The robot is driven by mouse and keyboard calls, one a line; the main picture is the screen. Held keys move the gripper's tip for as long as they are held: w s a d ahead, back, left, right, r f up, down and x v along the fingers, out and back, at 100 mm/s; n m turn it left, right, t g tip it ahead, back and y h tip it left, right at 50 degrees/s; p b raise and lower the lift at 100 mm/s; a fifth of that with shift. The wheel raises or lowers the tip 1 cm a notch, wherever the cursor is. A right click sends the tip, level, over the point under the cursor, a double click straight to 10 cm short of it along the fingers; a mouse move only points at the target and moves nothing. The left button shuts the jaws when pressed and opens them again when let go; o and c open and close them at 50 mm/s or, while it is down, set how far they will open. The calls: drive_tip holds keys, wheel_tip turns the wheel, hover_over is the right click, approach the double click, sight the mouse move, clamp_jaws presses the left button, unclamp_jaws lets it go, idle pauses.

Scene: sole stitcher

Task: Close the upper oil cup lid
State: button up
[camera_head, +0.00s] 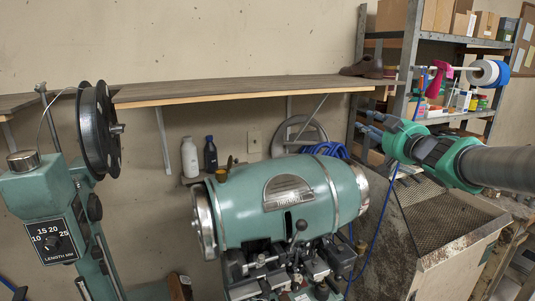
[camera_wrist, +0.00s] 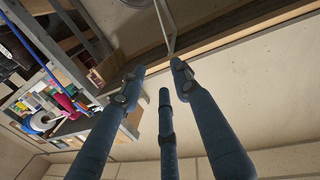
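A small brass-coloured oil cup (camera_head: 221,175) sits on top of the green machine barrel (camera_head: 262,213), near its left end. A small dark piece (camera_head: 231,163) stands up beside the cup and looks like its raised lid; it is too small to tell for sure. My gripper (camera_head: 366,128) is well to the right of the cup and higher, in front of the shelf rack, with its blue-grey fingers pointing left. In the wrist view my gripper (camera_wrist: 158,78) shows three fingers spread apart with nothing between them. The cup is not visible in the wrist view.
A wooden wall shelf (camera_head: 240,88) runs behind the machine. A green post with a dark spool (camera_head: 98,128) stands at the left. White and dark bottles (camera_head: 190,157) stand behind the barrel. A metal rack (camera_head: 408,60) and a mesh-topped cabinet (camera_head: 440,215) are at the right.

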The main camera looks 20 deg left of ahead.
drive_tip(key=a+f+n+g+y+p, duration=0.3)
drive_tip(key=a+n+g+y+p, duration=0.35)
drive_tip(key=a, duration=0.95)
drive_tip(key=s+a+f+n+g, duration=0.2)
drive_tip(key=g, duration=0.2)
drive_tip(key=s+a+f+n+g+p, duration=0.1)
drive_tip(key=s+f+g, duration=0.2)
drive_tip(key=g, duration=0.2)
drive_tip(key=s+a+f+n+g+p, duration=0.1)
drive_tip(key=s+a+f+n+g, duration=0.1)
drive_tip(key=g, duration=0.3)
drive_tip(key=shift+s+a+f+n+g, duration=0.25)
drive_tip(key=shift+s+a+f+n, duration=0.1)
drive_tip(key=shift+s+f, duration=0.25)
drive_tip(key=shift+s+d+f+g, duration=0.1)
drive_tip(key=shift+s+f+g, duration=0.2)
drive_tip(key=shift+f+g, duration=0.1)
drive_tip(key=p+x, duration=0.2)
drive_tip(key=x, duration=1.1)
drive_tip(key=shift+s+a+f, duration=0.1)
drive_tip(key=shift+s+a, duration=0.05)
drive_tip(key=shift+a, duration=0.25)
